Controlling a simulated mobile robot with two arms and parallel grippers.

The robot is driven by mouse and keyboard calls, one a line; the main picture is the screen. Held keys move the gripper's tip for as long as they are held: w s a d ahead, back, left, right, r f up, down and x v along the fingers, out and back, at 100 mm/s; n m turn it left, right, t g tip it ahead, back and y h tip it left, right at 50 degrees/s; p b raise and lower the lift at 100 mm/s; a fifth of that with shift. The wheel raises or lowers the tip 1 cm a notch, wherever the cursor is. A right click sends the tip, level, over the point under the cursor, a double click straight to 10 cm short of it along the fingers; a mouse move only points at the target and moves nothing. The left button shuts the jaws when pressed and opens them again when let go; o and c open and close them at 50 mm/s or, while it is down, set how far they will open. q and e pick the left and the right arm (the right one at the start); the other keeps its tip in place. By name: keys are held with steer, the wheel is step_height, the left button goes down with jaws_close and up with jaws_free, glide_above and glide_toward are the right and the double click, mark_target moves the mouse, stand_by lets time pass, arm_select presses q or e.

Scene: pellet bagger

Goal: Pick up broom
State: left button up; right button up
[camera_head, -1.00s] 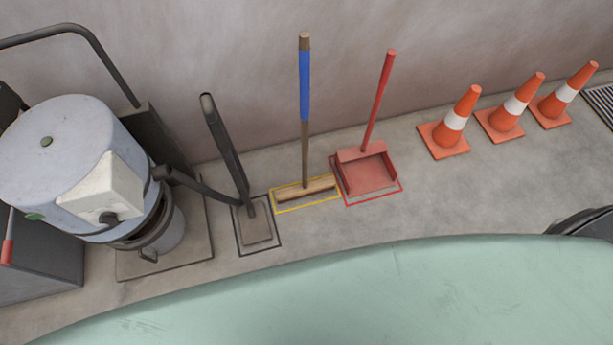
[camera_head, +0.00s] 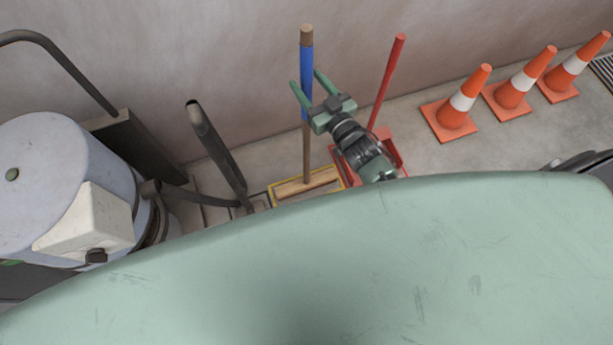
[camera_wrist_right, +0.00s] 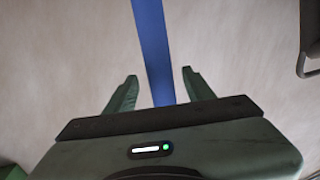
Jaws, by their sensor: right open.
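The broom stands upright against the wall, with a blue grip (camera_head: 306,72) on its wooden handle (camera_head: 306,150) and its wooden head (camera_head: 306,184) inside a yellow floor outline. My right gripper (camera_head: 314,82) is open, its two green fingers at the height of the blue grip, one on each side of it in the head view. In the right wrist view the blue grip (camera_wrist_right: 152,50) runs down between the open fingertips (camera_wrist_right: 159,74). I cannot tell whether either finger touches it. My left gripper is not in view.
A red dustpan (camera_head: 385,90) with a long handle stands just right of the broom, partly behind my right arm. A dark-handled tool (camera_head: 215,150) and an industrial vacuum (camera_head: 60,185) stand to the left. Several orange cones (camera_head: 457,107) line the wall at right.

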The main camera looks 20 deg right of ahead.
steer(key=b+x, duration=0.1)
steer(key=x, duration=0.3)
steer(key=shift+a+r, duration=0.1)
jaws_close()
steer(key=shift+r, duration=0.15)
